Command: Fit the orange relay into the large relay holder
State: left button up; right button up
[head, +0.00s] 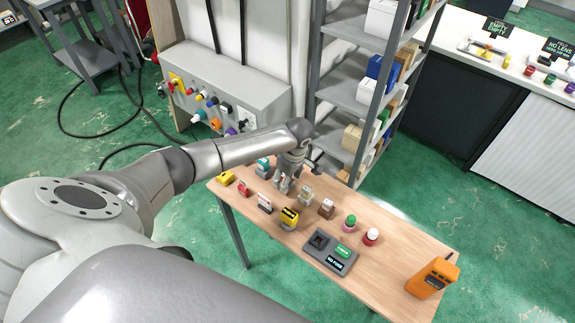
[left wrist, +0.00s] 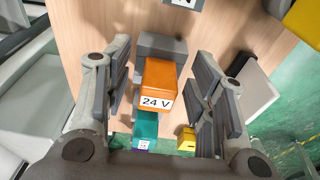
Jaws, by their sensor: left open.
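The orange relay (left wrist: 160,82), marked "24 V", stands between the spread fingers of my left gripper (left wrist: 162,95) in the left wrist view. Gaps show on both sides of it, so it is not gripped. A grey block (left wrist: 162,44) shows directly behind it; I cannot tell if it is its base. In the head view my open left gripper (head: 283,188) is low over the far left part of the wooden table and hides the relay. A grey unit (head: 330,252) with a dark recess and a green label lies on the table; I cannot tell whether it is the large relay holder.
A grey panel box (head: 262,98) with coloured fittings and a shelf rack (head: 343,92) stand behind.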

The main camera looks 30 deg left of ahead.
dwell(0.4)
pick_arm(q)
jog(key=shift+r+p, duration=0.65)
jog(key=shift+r, duration=1.1)
jog(key=shift+a, duration=0.15)
